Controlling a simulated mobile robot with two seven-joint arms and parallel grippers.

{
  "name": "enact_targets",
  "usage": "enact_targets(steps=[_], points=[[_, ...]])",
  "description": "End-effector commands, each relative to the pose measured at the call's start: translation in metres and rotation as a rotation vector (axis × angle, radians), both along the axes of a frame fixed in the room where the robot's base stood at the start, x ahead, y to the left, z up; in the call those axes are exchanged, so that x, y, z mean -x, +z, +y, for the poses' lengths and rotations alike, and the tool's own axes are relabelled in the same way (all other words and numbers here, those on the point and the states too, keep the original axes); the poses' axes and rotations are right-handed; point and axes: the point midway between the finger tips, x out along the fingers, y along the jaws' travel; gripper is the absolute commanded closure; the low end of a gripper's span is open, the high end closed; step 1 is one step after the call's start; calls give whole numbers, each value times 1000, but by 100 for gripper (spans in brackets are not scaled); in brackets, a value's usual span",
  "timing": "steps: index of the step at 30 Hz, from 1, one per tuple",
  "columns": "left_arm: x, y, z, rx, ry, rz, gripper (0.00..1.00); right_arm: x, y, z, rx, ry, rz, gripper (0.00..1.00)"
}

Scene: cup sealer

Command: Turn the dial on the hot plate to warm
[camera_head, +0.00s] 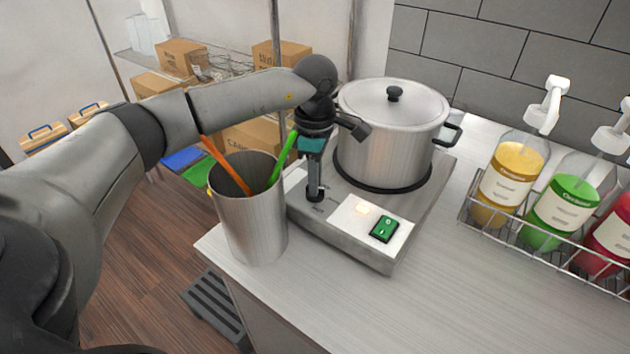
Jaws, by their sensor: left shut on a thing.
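The hot plate (342,236) sits on the counter with a lidded steel pot (386,140) on its burner. Its front panel has a green switch (384,229) and a small lit light (361,209). My left gripper (315,192) points down at the left part of the front panel. It is shut on a small dark thing there, which fits the dial (315,197). The fingers mostly cover the dial, and I cannot read its setting. My right gripper is not in view.
A steel canister (252,220) with an orange and a green stick stands just left of the hot plate, close to my left arm. A wire rack (540,255) of syrup bottles stands at right. The counter (400,310) in front is clear.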

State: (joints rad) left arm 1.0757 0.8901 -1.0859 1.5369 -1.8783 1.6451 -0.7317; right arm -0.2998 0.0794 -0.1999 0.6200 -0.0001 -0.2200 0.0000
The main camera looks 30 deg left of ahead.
Motion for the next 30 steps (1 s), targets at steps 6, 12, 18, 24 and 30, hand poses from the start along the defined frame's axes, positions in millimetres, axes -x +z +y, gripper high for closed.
enact_targets(steps=[6,12,18,24,30], points=[[-1,2,0,2,-9,-4,100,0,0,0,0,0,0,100],[-1,2,0,2,-9,-5,100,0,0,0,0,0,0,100],[-1,1,0,1,-8,-3,68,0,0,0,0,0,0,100],[0,1,0,1,-8,-1,56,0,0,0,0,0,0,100],[0,3,0,1,-8,-1,56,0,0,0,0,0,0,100]])
